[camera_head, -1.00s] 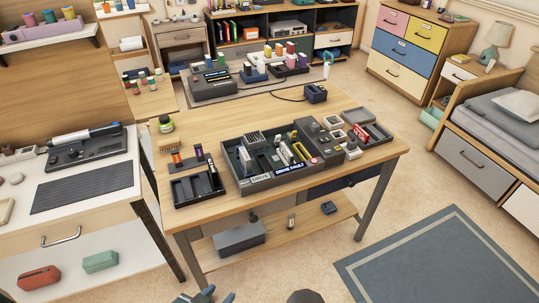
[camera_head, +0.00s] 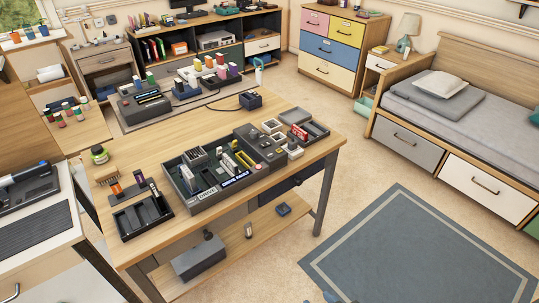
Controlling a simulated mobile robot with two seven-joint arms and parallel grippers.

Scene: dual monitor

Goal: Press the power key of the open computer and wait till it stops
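The open computer (camera_head: 217,194) is a dark, open-topped case on the wooden table, with boards, grey blocks and yellow parts inside. Labels reading "DRIVE" and "DRIVE FAULT" (camera_head: 235,180) are on its front edge. A dark grey unit (camera_head: 262,148) adjoins its right side. A small round spot (camera_head: 259,167) sits near the front right corner of the case; it is too small to tell whether it is the power key. Neither gripper can be made out. A small blue-grey bit at the bottom edge cannot be identified.
A black divided tray (camera_head: 143,218) with small upright items stands left of the case. A tray with a red piece (camera_head: 299,132) adjoins on the right. A corded black box (camera_head: 250,101) is at the back. The wooden table (camera_head: 130,170) has bare space behind the case. A rug (camera_head: 415,250) lies right.

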